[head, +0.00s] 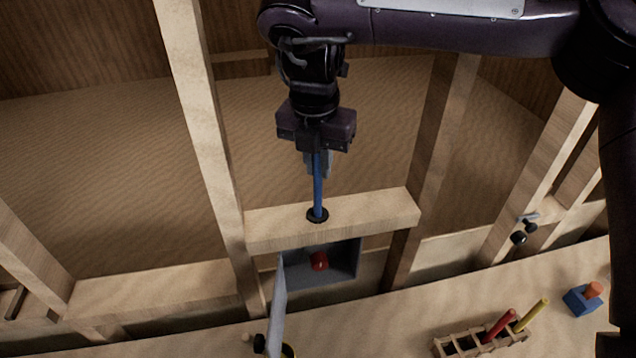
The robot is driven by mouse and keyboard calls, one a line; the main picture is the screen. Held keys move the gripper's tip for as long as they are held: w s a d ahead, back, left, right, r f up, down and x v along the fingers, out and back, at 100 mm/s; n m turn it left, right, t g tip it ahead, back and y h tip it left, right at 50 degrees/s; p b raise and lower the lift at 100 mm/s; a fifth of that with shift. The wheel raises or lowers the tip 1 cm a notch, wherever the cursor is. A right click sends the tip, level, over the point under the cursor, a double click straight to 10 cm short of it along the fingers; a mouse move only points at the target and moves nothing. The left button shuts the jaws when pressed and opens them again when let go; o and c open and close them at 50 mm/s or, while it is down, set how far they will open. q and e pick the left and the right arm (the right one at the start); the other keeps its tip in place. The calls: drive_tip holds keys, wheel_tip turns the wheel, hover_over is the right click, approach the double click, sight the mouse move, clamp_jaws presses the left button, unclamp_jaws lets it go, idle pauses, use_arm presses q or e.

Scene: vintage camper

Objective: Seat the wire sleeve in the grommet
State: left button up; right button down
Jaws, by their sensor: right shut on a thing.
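My right gripper (317,160) points down from the top of the head view, shut on a blue wire sleeve (318,188). The sleeve is a thin upright rod. Its lower end meets the black ring-shaped grommet (317,215) on top of the short wooden crosspiece (380,212). The lower tip is hidden at the grommet, so I cannot tell how deep it sits. My left gripper is not in view.
Below the crosspiece is an open grey box (342,258) with a red object (319,261) inside and its door (279,305) swung out. A wooden rack (462,342) holds a red and a yellow rod at the lower right. A blue block (580,301) stands beyond. Wooden studs flank the crosspiece.

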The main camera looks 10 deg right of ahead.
drive_tip(key=shift+w+f, duration=0.1)
drive_tip(key=shift+f, duration=1.95)
drive_tip(key=shift+f, duration=0.15)
drive_tip(key=c, duration=1.4)
unclamp_jaws()
drive_tip(key=shift+c, duration=0.2)
wheel_tip(320, 180, up, 12)
hover_over(318, 181)
drive_tip(key=shift+a+p, duration=0.3)
drive_tip(key=shift+p, duration=0.15)
